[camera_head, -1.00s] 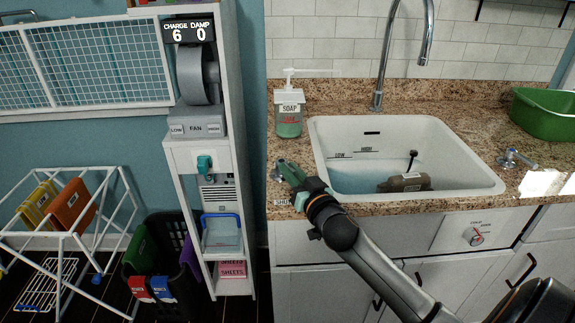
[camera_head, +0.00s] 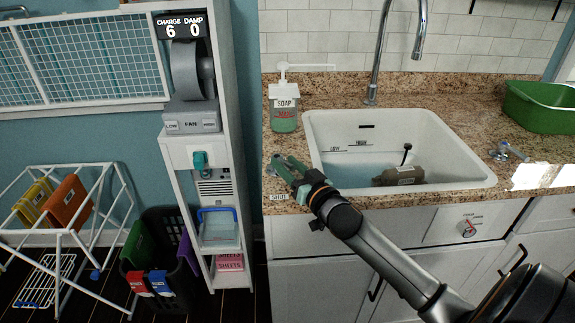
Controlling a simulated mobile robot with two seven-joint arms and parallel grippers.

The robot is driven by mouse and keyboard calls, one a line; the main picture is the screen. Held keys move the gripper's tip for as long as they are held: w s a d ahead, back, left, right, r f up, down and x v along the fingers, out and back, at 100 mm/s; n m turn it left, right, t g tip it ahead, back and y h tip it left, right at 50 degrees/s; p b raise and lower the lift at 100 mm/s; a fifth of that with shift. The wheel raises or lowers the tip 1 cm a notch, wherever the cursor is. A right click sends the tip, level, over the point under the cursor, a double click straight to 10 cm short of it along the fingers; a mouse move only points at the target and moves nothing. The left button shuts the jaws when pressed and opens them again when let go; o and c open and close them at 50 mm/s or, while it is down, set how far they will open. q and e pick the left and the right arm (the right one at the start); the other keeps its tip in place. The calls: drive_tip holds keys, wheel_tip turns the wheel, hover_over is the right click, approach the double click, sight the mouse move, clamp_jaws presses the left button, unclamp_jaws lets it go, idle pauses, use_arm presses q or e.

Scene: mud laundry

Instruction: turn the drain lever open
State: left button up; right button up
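My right gripper (camera_head: 283,162) reaches in from the lower right over the counter at the left of the sink. Its two green fingers show with a narrow gap between them and nothing visible in it. A small metal fitting (camera_head: 270,171), which looks like the drain lever, shows just left of the fingers, mostly hidden by them; I cannot tell whether they touch. A label reading SHUT (camera_head: 278,197) lies on the counter just in front of it. The white sink (camera_head: 479,172) holds bluish water and a brown object (camera_head: 399,176). My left gripper is not in view.
A soap dispenser (camera_head: 284,114) stands behind the gripper. A tall faucet (camera_head: 375,70) rises behind the sink. Another metal lever (camera_head: 508,150) is on the counter at right, near a green tub (camera_head: 540,108). A red-marked dial (camera_head: 469,228) is on the cabinet front.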

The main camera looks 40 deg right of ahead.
drive_tip(key=shift+s+f, duration=0.1)
drive_tip(key=shift+s, duration=0.5)
drive_tip(key=s, duration=1.1)
drive_tip(key=shift+s+a, duration=0.15)
drive_tip(key=shift+a, duration=0.2)
drive_tip(key=shift+c, duration=0.2)
